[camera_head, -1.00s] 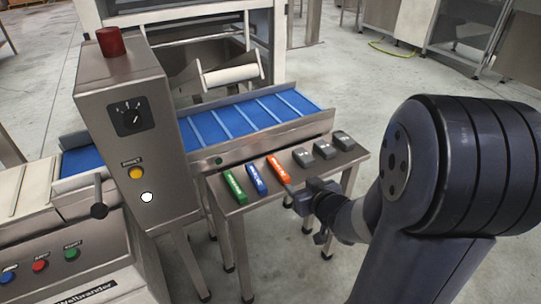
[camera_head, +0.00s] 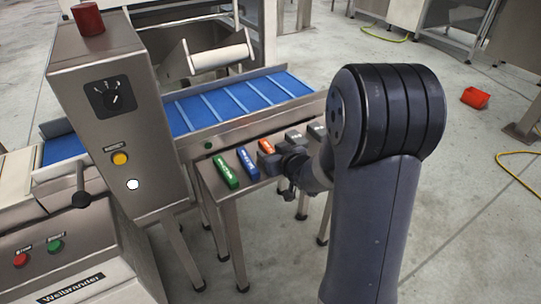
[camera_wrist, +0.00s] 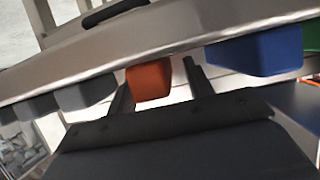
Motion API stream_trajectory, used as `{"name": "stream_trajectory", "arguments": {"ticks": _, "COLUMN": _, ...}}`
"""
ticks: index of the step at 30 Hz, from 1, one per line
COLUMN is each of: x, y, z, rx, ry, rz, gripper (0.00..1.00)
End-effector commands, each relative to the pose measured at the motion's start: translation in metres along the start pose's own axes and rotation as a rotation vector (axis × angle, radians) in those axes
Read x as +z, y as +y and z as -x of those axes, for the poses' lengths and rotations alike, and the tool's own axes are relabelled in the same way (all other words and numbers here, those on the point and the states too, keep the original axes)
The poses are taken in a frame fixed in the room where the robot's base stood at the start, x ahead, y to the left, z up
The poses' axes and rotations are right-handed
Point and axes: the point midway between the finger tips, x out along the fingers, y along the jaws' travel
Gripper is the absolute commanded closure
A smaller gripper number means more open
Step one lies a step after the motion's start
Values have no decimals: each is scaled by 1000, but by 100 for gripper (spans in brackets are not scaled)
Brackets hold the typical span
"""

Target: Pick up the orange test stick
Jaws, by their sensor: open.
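The orange test stick (camera_head: 266,146) lies on a small steel table (camera_head: 232,203), between a blue stick (camera_head: 248,164) on its left and grey blocks on its right. My gripper (camera_head: 276,160) is at its near end and hides part of it in the head view. In the wrist view, the orange stick's end (camera_wrist: 148,82) shows between the two spread fingers of my gripper (camera_wrist: 160,88). The gripper is open, and a gap shows between the stick and the right finger. Whether the left finger touches it I cannot tell.
A green stick (camera_head: 225,170) lies left of the blue one. Grey blocks (camera_head: 293,136) lie on the right, partly hidden by my arm. A blue conveyor (camera_head: 225,105) runs behind the table, and a steel control box (camera_head: 119,140) stands to the left. A red bin (camera_head: 475,97) is on the floor.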

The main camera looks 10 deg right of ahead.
Motion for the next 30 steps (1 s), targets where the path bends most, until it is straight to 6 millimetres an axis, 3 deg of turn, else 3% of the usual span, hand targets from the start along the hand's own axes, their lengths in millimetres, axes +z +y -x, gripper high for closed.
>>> {"name": "stream_trajectory", "arguments": {"ticks": 8, "x": 0, "y": 0, "z": -4, "rx": 1, "ry": 0, "rz": 0, "gripper": 51}}
{"name": "stream_trajectory", "arguments": {"ticks": 26, "x": 0, "y": 0, "z": -4, "rx": 1, "ry": 0, "rz": 0, "gripper": 99}}
{"name": "stream_trajectory", "arguments": {"ticks": 30, "x": -1, "y": 0, "z": -4, "rx": 1, "ry": 0, "rz": 0, "gripper": 100}}
